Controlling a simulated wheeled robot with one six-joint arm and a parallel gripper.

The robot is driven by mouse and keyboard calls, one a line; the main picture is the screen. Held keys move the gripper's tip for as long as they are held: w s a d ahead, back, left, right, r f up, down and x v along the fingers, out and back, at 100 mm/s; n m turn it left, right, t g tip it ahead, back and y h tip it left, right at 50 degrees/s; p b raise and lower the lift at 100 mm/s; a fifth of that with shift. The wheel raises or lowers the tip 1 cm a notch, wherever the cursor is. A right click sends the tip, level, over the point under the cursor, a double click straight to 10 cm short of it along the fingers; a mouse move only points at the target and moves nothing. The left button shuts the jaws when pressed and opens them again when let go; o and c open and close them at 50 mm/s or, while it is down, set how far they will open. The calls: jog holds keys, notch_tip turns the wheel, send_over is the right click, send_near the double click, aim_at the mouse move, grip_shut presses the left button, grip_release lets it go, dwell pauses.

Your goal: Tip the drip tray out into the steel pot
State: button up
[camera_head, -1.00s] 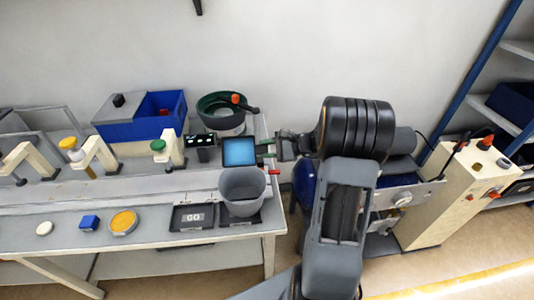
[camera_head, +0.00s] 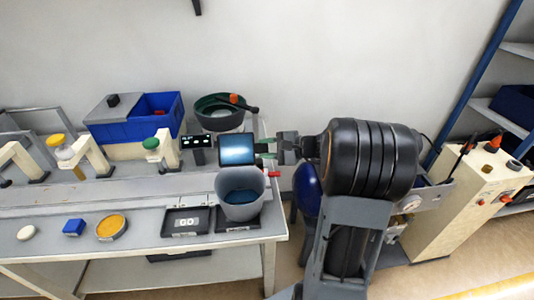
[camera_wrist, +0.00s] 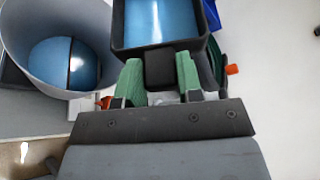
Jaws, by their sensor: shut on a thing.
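The drip tray (camera_head: 236,149) is a dark square tray with a glossy blue inside. It is tilted, its inside facing the head camera, just behind and above the steel pot. The pot (camera_head: 262,190) is a grey, tapered vessel with blue at its bottom; in the wrist view the pot (camera_wrist: 92,20) stands left of the tray. My gripper (camera_head: 268,147) is shut on the tray's stub on its right side. In the wrist view its green fingers (camera_wrist: 159,78) clasp the dark stub of the tray (camera_wrist: 118,28). How much liquid the tray holds cannot be told.
The pot stands on a dark plate at the bench's right end, beside a black "GO" panel (camera_head: 181,233). A green bowl (camera_head: 205,104) and a blue bin (camera_head: 155,128) stand behind. A yellow-filled dish (camera_head: 111,227) lies at front left.

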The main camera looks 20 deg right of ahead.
jog(key=shift+s+a+r+n+t+b, duration=0.15)
jog(key=shift+s+n+t+b, duration=0.2)
jog(key=shift+n+b, duration=1.1)
jog(key=shift+r+m+b, duration=0.1)
jog(key=shift+m+b, duration=0.2)
jog(key=shift+m, duration=0.35)
dwell(1.7)
jog(key=m+p, duration=0.1)
jog(key=p, duration=0.1)
jog(key=shift+w+r+p, duration=0.25)
jog(key=shift+w+p, duration=0.1)
jog(key=shift+p, duration=0.05)
jog(key=p, duration=0.1)
jog(key=m+g+p, duration=0.1)
jog(key=shift+w+d+f+p, duration=0.1)
jog(key=shift+w+d+p, duration=0.15)
jog(key=shift+p, duration=0.05)
jog(key=shift+w+d+f+m+g+p, duration=0.15)
jog(key=shift+f+m+g+p, duration=0.35)
jog(key=shift+m+p, duration=0.5)
jog(key=shift+r+p, duration=0.15)
jog(key=shift+p, duration=0.3)
jog(key=p, duration=0.2)
jog(key=shift+w+m+g+p, duration=0.2)
jog(key=shift+m+g+p, duration=0.15)
jog(key=shift+m+p, duration=0.05)
